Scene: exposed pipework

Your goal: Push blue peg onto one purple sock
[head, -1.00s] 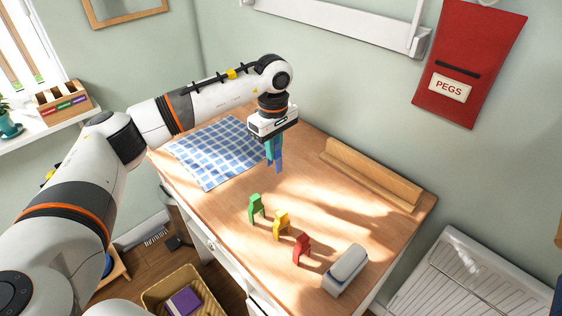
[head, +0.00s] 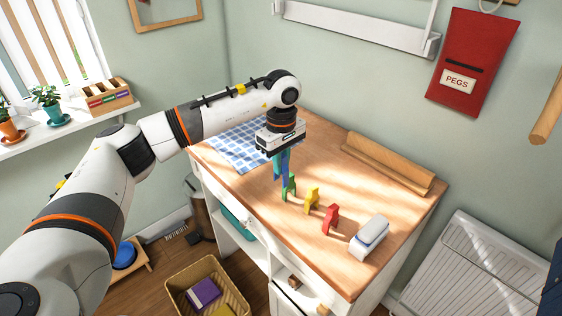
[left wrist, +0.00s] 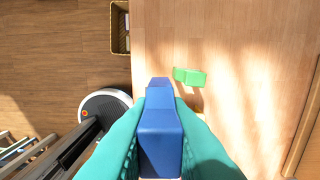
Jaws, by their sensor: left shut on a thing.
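My left gripper (head: 283,157), with teal fingers, is shut on the blue peg (head: 281,174). The peg points down above the wooden table, just beside the green peg (head: 291,189) in the head view. In the left wrist view the blue peg (left wrist: 160,130) fills the space between the teal fingers, with the green peg (left wrist: 190,77) beyond it. A folded purple cloth thing (head: 203,292) lies in the wicker basket (head: 240,301) on the floor; I cannot tell whether it is a sock. No hanging sock shows. My right gripper is not in view.
A yellow peg (head: 311,197) and a red peg (head: 330,218) stand on the table (head: 330,265), with a grey-white block (head: 369,238) near its right end. A checked cloth (head: 232,150) lies at the left, a wooden rail (head: 390,166) at the back. A red PEGS bag (head: 472,62) hangs on the wall.

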